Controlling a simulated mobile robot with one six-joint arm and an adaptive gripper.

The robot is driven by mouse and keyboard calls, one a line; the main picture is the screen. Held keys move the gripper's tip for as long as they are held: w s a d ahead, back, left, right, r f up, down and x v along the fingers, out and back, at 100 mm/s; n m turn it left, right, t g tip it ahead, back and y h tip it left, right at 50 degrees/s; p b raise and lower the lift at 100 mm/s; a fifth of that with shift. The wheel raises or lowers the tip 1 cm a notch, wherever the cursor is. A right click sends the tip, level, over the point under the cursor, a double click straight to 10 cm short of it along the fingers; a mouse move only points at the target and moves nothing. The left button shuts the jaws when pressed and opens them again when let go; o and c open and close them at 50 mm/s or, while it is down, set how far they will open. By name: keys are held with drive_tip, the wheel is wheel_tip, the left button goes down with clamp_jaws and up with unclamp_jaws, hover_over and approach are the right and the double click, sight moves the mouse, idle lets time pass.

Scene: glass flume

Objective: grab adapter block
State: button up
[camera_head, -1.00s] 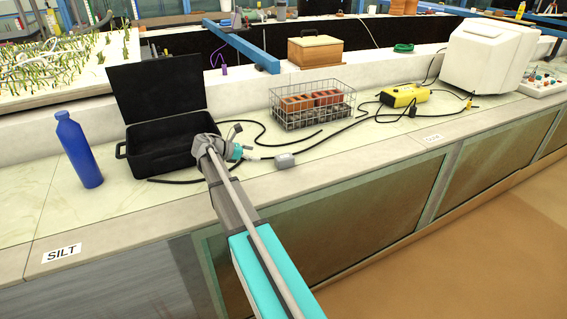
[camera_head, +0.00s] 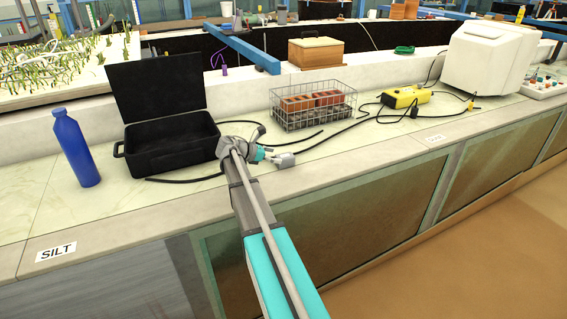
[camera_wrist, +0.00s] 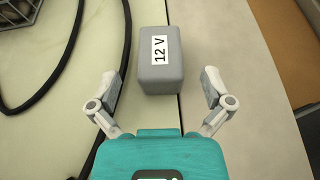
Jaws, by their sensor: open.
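The adapter block is a small grey box (camera_wrist: 160,75) with a white label reading "12 V" in the wrist view. It lies on the pale counter, just ahead of the fingertips and roughly centred between them. In the head view the adapter block (camera_head: 283,160) sits right beside the end of my arm. My gripper (camera_wrist: 160,90) is open and empty, with one finger on each side of the gap. The gripper (camera_head: 262,153) is partly hidden by my own wrist in the head view. I cannot tell the exact height of the fingers above the counter.
A black open case (camera_head: 170,145) stands left of my gripper, with a blue bottle (camera_head: 77,148) further left. A wire basket (camera_head: 313,115) with terracotta pieces stands behind the block. Black cables (camera_wrist: 115,50) lie to the block's left. A yellow device (camera_head: 405,97) sits further right.

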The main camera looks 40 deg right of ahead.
sight(281, 156)
drive_tip(key=b+x, duration=0.1)
drive_tip(key=x, duration=0.2)
drive_tip(key=shift+d+f, duration=0.15)
drive_tip(key=shift+f, duration=0.1)
drive_tip(key=shift+b+x, duration=0.5)
drive_tip(key=shift+x, duration=0.35)
drive_tip(key=shift+r, duration=0.15)
drive_tip(key=c, duration=1.1)
